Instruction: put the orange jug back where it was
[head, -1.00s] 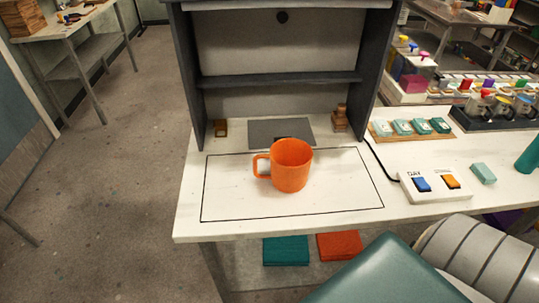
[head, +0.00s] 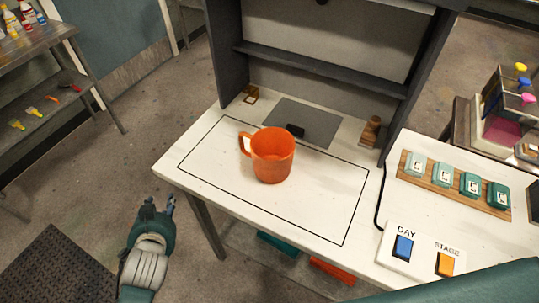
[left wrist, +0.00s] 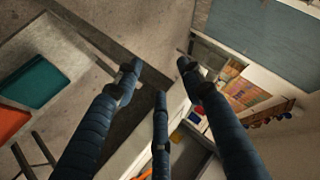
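The orange jug (head: 271,156) stands upright on the white table, inside a black outlined rectangle (head: 333,226), with its handle to the left. My left gripper (head: 159,204) is low beside the table's front left edge, over the floor side, apart from the jug. Its fingers (left wrist: 160,85) are spread and empty in the left wrist view. My right gripper is not in view.
A grey shelf frame (head: 315,69) rises behind the outline, with a dark grey mat (head: 300,122) at its foot. A switch box (head: 421,252) marked DAY and STAGE and a wooden rack of teal blocks (head: 455,186) are at the right. Teal (head: 278,245) and orange (head: 333,271) items lie below.

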